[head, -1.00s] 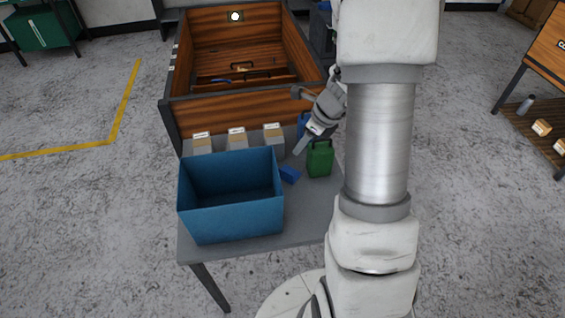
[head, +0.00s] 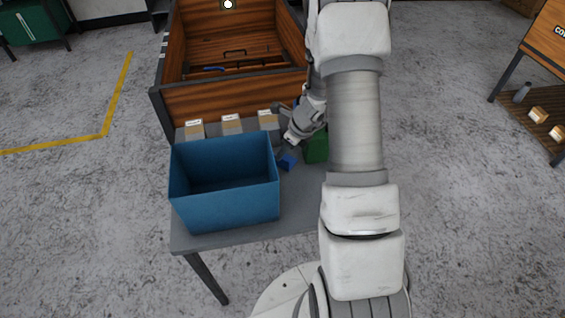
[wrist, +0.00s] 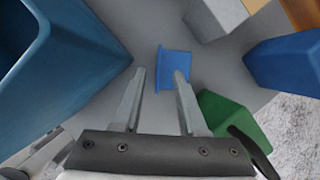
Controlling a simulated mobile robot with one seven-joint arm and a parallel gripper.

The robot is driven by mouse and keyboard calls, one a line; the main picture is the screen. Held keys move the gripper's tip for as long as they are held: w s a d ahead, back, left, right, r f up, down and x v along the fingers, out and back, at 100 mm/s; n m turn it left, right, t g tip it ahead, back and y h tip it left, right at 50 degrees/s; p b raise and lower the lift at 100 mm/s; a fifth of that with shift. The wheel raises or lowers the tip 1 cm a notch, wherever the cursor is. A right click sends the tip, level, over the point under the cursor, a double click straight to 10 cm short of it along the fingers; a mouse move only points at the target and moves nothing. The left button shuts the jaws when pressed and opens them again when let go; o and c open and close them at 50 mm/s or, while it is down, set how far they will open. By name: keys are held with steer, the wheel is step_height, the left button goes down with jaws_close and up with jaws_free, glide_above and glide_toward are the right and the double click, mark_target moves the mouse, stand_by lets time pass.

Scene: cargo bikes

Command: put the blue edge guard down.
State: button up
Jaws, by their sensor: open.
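The blue edge guard (head: 288,162) is a small angled piece lying on the grey table (head: 295,205), just right of the blue bin. In the wrist view the guard (wrist: 172,66) lies beyond my open fingers. My gripper (wrist: 160,76) has nothing held between its jaws. The right fingertip overlaps the guard's right part in the picture, and the left fingertip is clear to its left. I cannot tell whether the right finger touches it. In the head view my gripper (head: 284,148) is just above and behind the guard.
The blue bin (head: 225,205) stands close on the left. Several small boxes (head: 232,124) line the table's back, before the wooden cargo box (head: 235,100). A blue object (wrist: 285,62) stands right in the wrist view.

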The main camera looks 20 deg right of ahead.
mark_target(285, 157)
steer(key=b+x, duration=0.1)
steer(key=x, duration=0.3)
steer(key=shift+a+f, duration=0.15)
steer(key=shift+f, duration=0.2)
jaws_close()
